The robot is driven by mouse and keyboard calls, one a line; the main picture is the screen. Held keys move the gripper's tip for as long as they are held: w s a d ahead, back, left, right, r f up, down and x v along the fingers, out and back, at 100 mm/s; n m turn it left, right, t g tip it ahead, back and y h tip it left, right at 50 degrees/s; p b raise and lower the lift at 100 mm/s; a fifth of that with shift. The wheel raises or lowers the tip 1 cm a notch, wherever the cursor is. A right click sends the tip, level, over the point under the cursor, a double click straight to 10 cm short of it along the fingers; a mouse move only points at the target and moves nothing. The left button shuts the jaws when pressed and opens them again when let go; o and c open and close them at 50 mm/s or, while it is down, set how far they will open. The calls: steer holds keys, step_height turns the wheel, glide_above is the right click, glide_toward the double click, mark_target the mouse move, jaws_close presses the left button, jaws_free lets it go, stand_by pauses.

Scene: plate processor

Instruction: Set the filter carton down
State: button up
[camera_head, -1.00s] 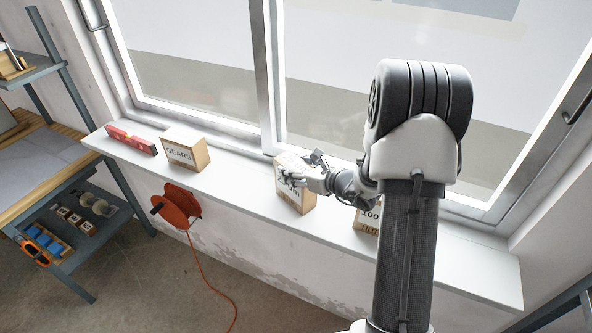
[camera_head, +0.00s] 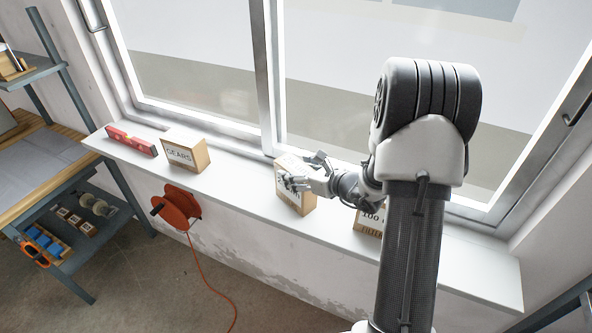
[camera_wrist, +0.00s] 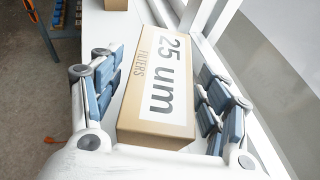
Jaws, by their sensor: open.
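The filter carton is a tan box with a white label reading "25 um FILTERS" (camera_wrist: 160,85). In the head view the carton (camera_head: 306,203) stands on the white windowsill (camera_head: 240,185), partly covered by my gripper (camera_head: 298,182). In the wrist view my gripper (camera_wrist: 160,90) is open, with its blue-padded fingers on either side of the carton.
A GEARS box (camera_head: 186,152) and a red level (camera_head: 131,141) stand farther left on the sill. Another carton labelled 100 (camera_head: 368,222) stands to the right, partly behind my arm. An orange cable reel (camera_head: 177,206) hangs below the sill. The window is just behind.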

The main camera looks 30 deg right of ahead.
steer(key=p+v, duration=0.1)
steer(key=v, duration=1)
steer(key=a+r+n+g+y, duration=0.2)
steer(key=a+r+n+y, duration=0.25)
steer(key=a+n, duration=0.4)
steer(key=s+a+r+n+g, duration=0.2)
steer(key=s+a+n+g, duration=0.1)
steer(key=s+a+n, duration=0.4)
steer(key=s+a+r+n+g, duration=0.3)
steer(key=s+a+n+g, duration=0.15)
steer(key=a, duration=0.45)
steer(key=s+d+r+n+h, duration=0.2)
steer(key=s+n+h, duration=0.2)
steer(key=s+n, duration=0.1)
steer(key=s+d+r+n+t+h, duration=0.1)
steer(key=s+d+n+h, duration=0.2)
steer(key=s+n, duration=0.3)
steer(key=shift+s+r+n+h, duration=0.35)
steer(key=shift+n+h, duration=0.1)
steer(key=shift+n, duration=0.45)
